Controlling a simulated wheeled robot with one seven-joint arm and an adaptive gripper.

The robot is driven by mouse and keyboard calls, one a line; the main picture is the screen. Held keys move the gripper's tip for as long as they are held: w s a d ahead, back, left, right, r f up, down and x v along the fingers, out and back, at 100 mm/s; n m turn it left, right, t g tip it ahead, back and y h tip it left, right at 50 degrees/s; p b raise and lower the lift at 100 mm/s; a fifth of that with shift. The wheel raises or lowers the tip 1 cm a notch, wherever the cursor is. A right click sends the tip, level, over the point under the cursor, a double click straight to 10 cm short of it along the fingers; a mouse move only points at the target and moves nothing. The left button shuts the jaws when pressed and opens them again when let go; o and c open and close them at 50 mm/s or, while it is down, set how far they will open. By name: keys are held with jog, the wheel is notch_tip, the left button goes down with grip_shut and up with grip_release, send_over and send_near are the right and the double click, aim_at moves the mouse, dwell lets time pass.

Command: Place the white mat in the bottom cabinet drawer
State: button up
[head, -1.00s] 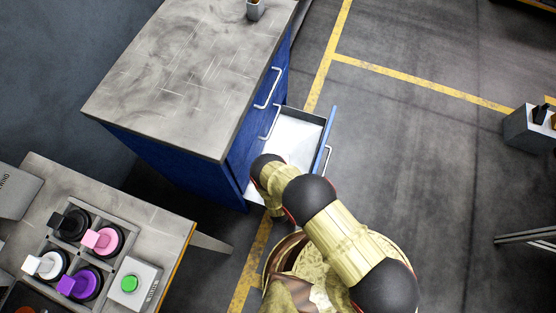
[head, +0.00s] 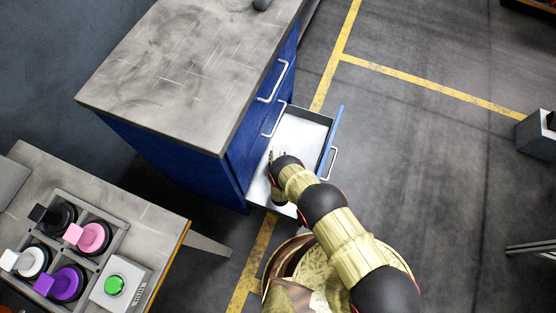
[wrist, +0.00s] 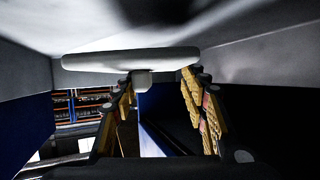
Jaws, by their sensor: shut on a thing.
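The blue cabinet (head: 172,160) has its bottom drawer (head: 330,140) pulled open, with a pale floor inside. My arm reaches into this drawer, and my gripper (head: 275,160) is inside or just above it, mostly hidden by my own wrist in the head view. In the wrist view my gripper (wrist: 155,90) is shut on the small grey block under a pale flat piece with rounded ends, which I take for the white mat (wrist: 130,60), seen edge-on. The drawer walls surround it. Whether it touches the drawer floor I cannot tell.
A table (head: 165,225) at lower left holds a tray (head: 105,243) of black, pink, white and purple round pieces, and a box with a green button (head: 114,285). The cabinet's upper handles (head: 272,82) stick out near my arm.

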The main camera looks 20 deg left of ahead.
jog(key=shift+w+a+f+b, duration=0.2)
jog(key=shift+w+f+b, duration=0.15)
jog(key=shift+w+f, duration=0.35)
notch_tip(320, 180, down, 4)
jog(key=shift+a+r+b, duration=0.1)
jog(key=shift+r+b, duration=0.15)
jog(key=shift+b, duration=0.55)
jog(key=shift+r, duration=0.1)
jog(key=o, duration=1)
jog(key=shift+f, duration=0.2)
jog(key=shift+c, duration=0.2)
jog(key=shift+o, duration=0.5)
jog(key=shift+r, duration=0.15)
